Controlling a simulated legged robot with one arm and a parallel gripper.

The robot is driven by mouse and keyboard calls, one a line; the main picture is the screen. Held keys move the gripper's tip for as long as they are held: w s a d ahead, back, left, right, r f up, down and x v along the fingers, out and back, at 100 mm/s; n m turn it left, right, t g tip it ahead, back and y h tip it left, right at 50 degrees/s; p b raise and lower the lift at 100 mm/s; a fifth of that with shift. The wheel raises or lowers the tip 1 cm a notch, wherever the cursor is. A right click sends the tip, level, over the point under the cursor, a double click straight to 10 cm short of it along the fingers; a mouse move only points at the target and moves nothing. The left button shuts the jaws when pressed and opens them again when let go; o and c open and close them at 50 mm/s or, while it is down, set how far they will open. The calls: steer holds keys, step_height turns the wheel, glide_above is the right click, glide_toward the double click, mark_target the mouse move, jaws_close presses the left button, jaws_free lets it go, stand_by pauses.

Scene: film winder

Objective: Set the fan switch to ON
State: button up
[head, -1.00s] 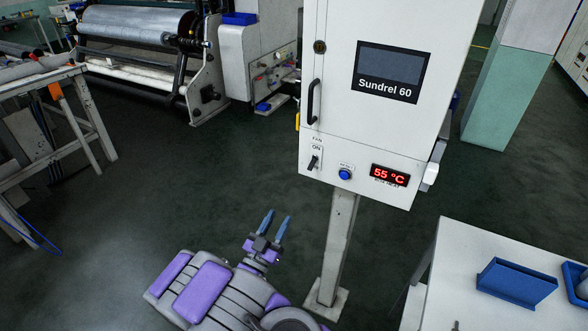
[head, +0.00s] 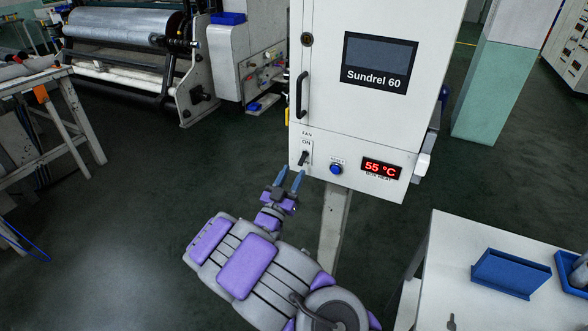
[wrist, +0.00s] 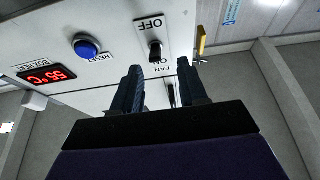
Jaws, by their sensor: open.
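The fan switch (head: 304,158) is a small dark lever on a white plate at the lower left of the white cabinet's front, under the labels FAN and ON. In the wrist view, which looks up with the labels inverted, the switch (wrist: 155,50) stands between ON and OFF. I cannot tell for certain which way the lever is set. My gripper (head: 290,176) is open and empty, just below the switch in the head view. In the wrist view, my gripper's (wrist: 160,72) fingertips frame the switch from either side, apparently apart from it.
A blue reset button (head: 336,169) and a red 55 °C display (head: 382,168) sit right of the switch. The cabinet door handle (head: 302,95) juts out above it. A white table (head: 450,270) with blue trays stands at lower right.

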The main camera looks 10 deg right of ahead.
mark_target(300, 165)
steer(key=d, duration=0.1)
steer(key=w+d, duration=0.1)
steer(key=d, duration=0.1)
steer(key=shift+w+r, duration=0.3)
steer(key=shift+r, duration=0.1)
steer(key=shift+w+d+r, duration=0.2)
steer(key=shift+w+d, duration=0.05)
steer(key=shift+w, duration=0.15)
steer(key=shift+w+a, duration=0.15)
steer(key=shift+a, duration=0.9)
steer(key=shift+d+r, duration=0.1)
steer(key=shift+d, duration=0.8)
steer(key=c, duration=0.7)
steer(key=shift+a, duration=0.3)
jaws_close()
